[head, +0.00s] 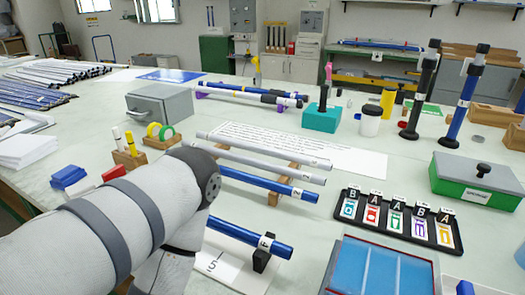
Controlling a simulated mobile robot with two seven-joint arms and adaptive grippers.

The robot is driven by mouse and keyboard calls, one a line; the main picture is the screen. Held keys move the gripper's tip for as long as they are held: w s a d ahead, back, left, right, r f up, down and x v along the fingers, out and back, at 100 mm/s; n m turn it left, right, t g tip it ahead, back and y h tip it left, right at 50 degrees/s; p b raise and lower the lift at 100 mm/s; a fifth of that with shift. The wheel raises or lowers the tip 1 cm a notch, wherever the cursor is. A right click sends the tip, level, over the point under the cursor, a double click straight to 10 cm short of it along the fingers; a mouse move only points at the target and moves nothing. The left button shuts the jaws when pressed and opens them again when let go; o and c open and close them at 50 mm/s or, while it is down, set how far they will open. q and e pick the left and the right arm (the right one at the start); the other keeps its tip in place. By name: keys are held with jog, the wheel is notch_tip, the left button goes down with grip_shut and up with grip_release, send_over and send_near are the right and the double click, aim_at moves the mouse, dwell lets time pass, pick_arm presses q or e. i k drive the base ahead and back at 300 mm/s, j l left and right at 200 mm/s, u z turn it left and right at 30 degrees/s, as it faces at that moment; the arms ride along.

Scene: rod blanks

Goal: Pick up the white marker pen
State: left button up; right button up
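Two slim pens stand upright in a small wooden holder (128,160) on the left part of the table. My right arm and gripper are not in view.
Blue and grey rods (269,184) lie on wooden supports right of my arm. Rolls of tape (153,130) sit beside the pen holder, with a grey box (160,106) behind. Blue and red blocks (68,177) lie to the left. A black card tray (398,222) is at right.

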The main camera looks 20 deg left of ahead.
aim_at(116, 130)
jog(key=k+j+u, duration=0.1)
jog(key=j+u, duration=0.15)
jog(key=u, duration=0.2)
jog(key=j+u, duration=0.25)
jog(key=u, duration=0.25)
jog(key=j+u, duration=0.25)
jog(key=u, duration=0.2)
